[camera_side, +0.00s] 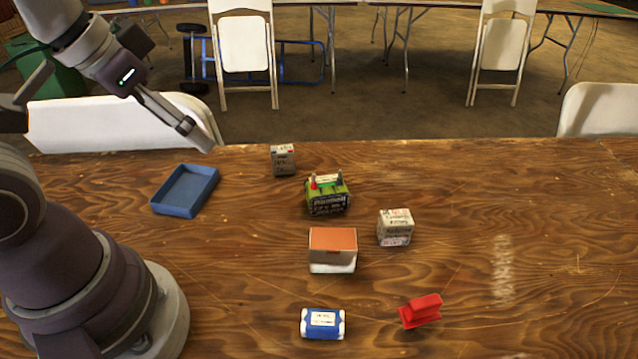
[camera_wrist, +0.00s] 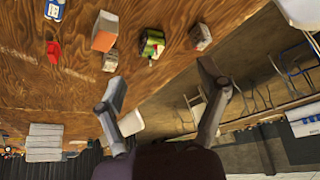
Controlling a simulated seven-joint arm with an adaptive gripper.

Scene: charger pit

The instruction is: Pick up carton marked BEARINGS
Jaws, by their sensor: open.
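Two small printed cartons stand on the wooden table. One is a grey-white carton (camera_side: 283,160) at the back, also in the wrist view (camera_wrist: 200,37). The other is a white carton (camera_side: 395,228) right of centre, also in the wrist view (camera_wrist: 110,60). Their print is too small to read, so I cannot tell which is marked BEARINGS. My gripper (camera_side: 203,143) is above the table's back left, apart from both cartons. In the wrist view my gripper (camera_wrist: 162,84) has its fingers spread, with nothing between them.
A green battery-like block (camera_side: 328,193) stands between the cartons. An orange-topped box (camera_side: 333,243), a blue-and-white pack (camera_side: 322,323) and a red object (camera_side: 420,311) are nearer the front. An empty blue tray (camera_side: 186,190) lies left. The table's right side is clear.

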